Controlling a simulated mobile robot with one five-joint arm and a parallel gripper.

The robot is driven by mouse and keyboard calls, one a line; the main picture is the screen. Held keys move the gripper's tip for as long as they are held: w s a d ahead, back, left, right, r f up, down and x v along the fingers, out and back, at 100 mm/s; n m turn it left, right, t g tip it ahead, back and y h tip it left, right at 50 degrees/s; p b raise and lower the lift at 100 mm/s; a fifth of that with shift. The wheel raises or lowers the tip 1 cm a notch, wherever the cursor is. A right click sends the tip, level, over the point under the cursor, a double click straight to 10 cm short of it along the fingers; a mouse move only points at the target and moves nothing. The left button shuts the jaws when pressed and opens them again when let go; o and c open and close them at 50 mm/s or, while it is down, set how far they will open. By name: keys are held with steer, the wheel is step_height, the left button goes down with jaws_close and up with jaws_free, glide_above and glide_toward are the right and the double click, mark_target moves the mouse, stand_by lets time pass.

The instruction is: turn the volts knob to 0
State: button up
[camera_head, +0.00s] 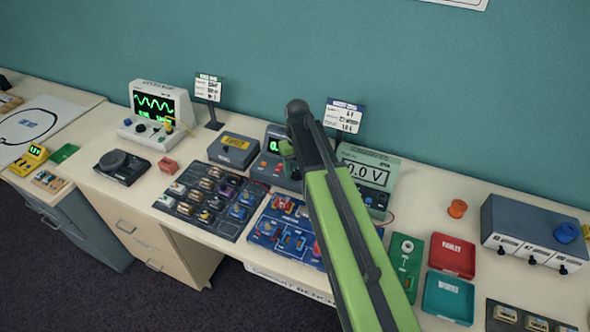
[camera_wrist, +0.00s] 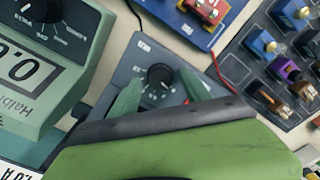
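The grey power supply (camera_head: 270,171) stands on the bench behind the blue circuit board, partly hidden by my arm. The visible part of its green display starts with 0; the rest is covered. In the wrist view, a black round knob (camera_wrist: 159,77) with a pale pointer mark sits on its grey front panel (camera_wrist: 150,55). The knob's lettering is too small to read. My gripper (camera_wrist: 161,80) is open, with one green finger on each side of the knob and gaps showing. In the head view its tip (camera_head: 287,149) is at the power supply's front.
A green multimeter (camera_head: 368,173) reading 0.0 V stands close to the right of my arm. The blue circuit board (camera_head: 262,230) lies in front, and a tray of components (camera_head: 210,205) lies left. A red wire (camera_wrist: 216,68) runs near the gripper. A sign (camera_head: 343,116) stands behind.

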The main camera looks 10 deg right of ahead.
mark_target(297, 172)
steer(key=shift+r+p, duration=0.55)
step_height(297, 172, up, 16)
steer(key=p, duration=1.6)
steer(key=shift+r, duration=0.2)
